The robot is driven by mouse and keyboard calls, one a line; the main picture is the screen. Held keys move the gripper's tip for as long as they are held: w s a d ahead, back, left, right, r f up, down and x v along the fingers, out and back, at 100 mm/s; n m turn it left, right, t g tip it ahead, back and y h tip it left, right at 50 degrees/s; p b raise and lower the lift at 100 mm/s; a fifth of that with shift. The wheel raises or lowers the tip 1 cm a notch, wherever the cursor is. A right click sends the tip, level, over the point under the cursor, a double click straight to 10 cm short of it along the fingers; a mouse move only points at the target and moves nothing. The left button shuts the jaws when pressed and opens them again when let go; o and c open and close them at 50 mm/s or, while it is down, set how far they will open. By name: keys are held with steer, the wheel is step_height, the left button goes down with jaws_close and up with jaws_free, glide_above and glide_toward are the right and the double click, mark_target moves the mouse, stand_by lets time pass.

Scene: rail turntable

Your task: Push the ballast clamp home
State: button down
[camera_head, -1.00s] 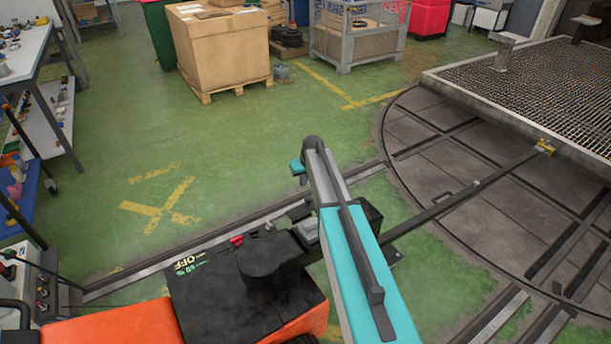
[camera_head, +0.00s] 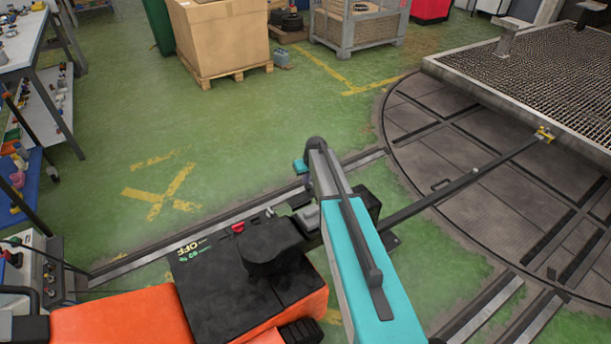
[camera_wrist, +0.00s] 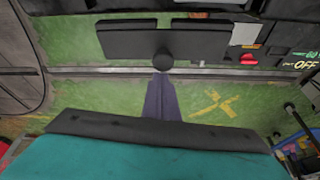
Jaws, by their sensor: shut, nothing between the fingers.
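In the wrist view, a dark block in two plates (camera_wrist: 199,42) with a round dark knob (camera_wrist: 163,62) at its front edge looks like the ballast clamp, but I cannot be sure. My gripper (camera_wrist: 161,80) shows there as a narrow dark purple taper, shut and empty. Its tip lines up with the knob; I cannot tell whether they touch. In the head view, my teal arm hides most of this area. Part of a black block (camera_head: 368,204) shows to its right. The orange and black machine (camera_head: 285,270) lies beneath and left of the arm.
A long dark bar (camera_head: 440,192) runs right to a yellow fitting (camera_head: 544,134) at the mesh platform (camera_head: 560,70) on the turntable. A cardboard box (camera_head: 220,40) on a pallet and a workbench (camera_head: 22,50) stand farther off. Green floor at the left centre is clear.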

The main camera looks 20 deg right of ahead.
mark_target(310, 185)
steer(key=shift+s, duration=0.1)
stand_by(0.3)
steer(key=shift+s+d+f+b, duration=0.15)
steer(key=shift+s+d+b, duration=0.05)
steer(key=shift+s+b, duration=0.55)
steer(key=shift+s+d+b, duration=0.15)
steer(key=shift+s+b, duration=0.25)
steer(key=shift+s, duration=0.5)
steer(key=shift+s+d+b, duration=0.15)
steer(key=shift+s+b, duration=0.2)
steer(key=shift+s, duration=0.55)
steer(key=shift+w, duration=0.1)
steer(key=shift+w+a+r, duration=0.1)
steer(key=shift+w+r, duration=0.1)
steer(key=shift+w, duration=0.9)
steer(key=shift+w+r, duration=0.2)
steer(key=shift+w, duration=0.85)
steer(key=shift+b+v, duration=0.45)
steer(key=shift+v, duration=0.7)
steer(key=b+v, duration=0.1)
steer(key=v, duration=0.6)
steer(key=shift+s+r+b, duration=0.15)
steer(key=shift+r+b, duration=0.15)
steer(key=shift+r, duration=0.1)
